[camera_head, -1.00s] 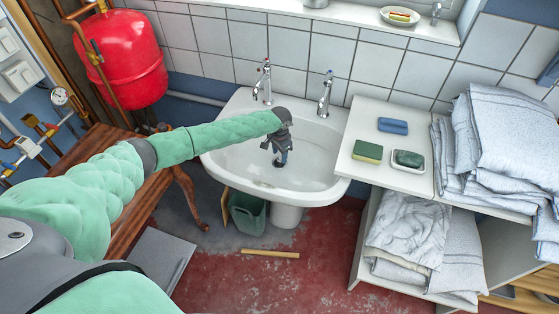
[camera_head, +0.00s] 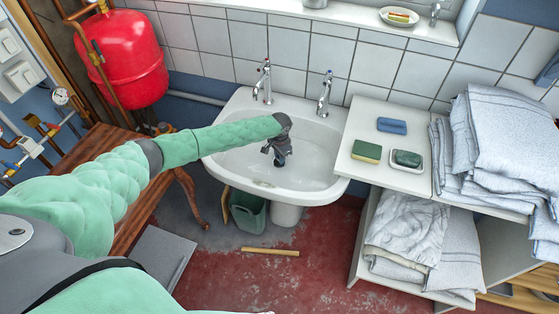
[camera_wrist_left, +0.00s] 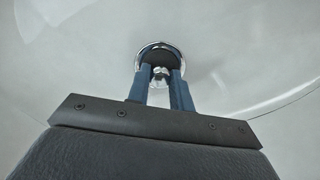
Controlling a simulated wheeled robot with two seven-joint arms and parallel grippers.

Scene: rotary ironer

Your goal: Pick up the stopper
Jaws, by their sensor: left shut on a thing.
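My left gripper (camera_head: 279,163) is inside the white sink basin (camera_head: 315,172), pointing down. In the left wrist view its two blue fingers (camera_wrist_left: 161,76) are closed around the small shiny knob of the stopper (camera_wrist_left: 160,71). Around and behind the fingertips shows a round dark disc with a chrome rim; I cannot tell how much of it is stopper and how much is drain. In the head view the gripper hides the stopper. My right gripper is out of view.
Two chrome taps (camera_head: 325,94) stand at the back of the sink. To the right, a white shelf top (camera_head: 375,172) bears a green-yellow sponge (camera_head: 367,151), a blue bar (camera_head: 392,125), a soap dish (camera_head: 420,163) and folded towels (camera_head: 500,135). A green bin (camera_head: 248,211) stands below.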

